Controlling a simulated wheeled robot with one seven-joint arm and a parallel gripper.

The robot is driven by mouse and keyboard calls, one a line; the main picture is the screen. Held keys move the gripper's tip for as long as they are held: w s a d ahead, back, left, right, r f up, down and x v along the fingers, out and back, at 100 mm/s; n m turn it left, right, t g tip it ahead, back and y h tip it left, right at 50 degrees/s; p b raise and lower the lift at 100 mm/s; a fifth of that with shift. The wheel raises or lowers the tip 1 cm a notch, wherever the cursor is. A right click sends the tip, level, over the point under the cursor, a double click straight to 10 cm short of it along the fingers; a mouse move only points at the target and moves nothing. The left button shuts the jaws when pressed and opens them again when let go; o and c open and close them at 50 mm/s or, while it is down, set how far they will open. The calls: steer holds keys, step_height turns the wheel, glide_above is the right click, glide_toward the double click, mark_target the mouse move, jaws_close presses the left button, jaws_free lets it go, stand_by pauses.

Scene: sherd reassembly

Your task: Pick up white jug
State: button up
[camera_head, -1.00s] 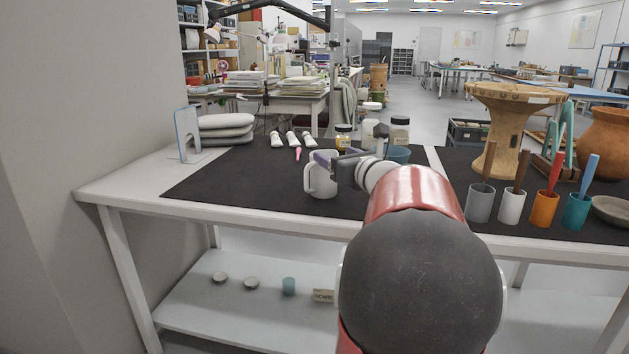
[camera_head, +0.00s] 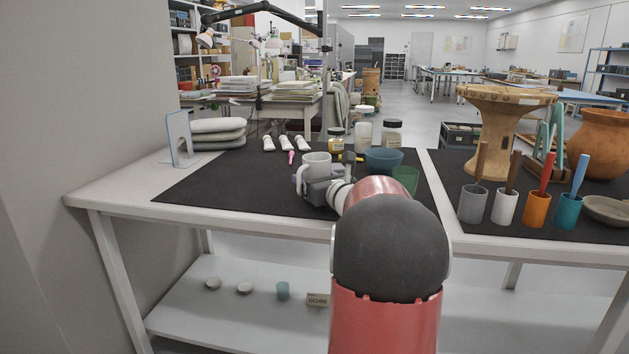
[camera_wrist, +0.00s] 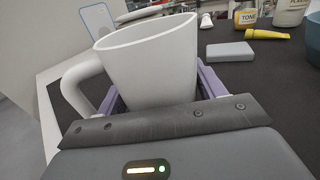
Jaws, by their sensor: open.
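The white jug (camera_head: 316,166) stands upright on the black mat (camera_head: 228,183), its handle on the left. It also fills the middle of the wrist view (camera_wrist: 150,62), where the handle again points left. My gripper (camera_head: 318,187) is low at the jug, in front of it and partly covering its lower body. In the wrist view my gripper (camera_wrist: 158,92) is open, with a purple finger on each side of the jug's lower body. The jug sits between the fingers. Whether either finger touches it, I cannot tell.
A blue bowl (camera_head: 384,161) and a green cup (camera_head: 405,180) stand right of the jug. A grey block (camera_wrist: 230,50) lies beyond the jug. The mat's left part is clear.

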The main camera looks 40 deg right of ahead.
steer(key=shift+w, duration=0.15)
steer(key=c, duration=0.9)
steer(key=shift+r, duration=0.2)
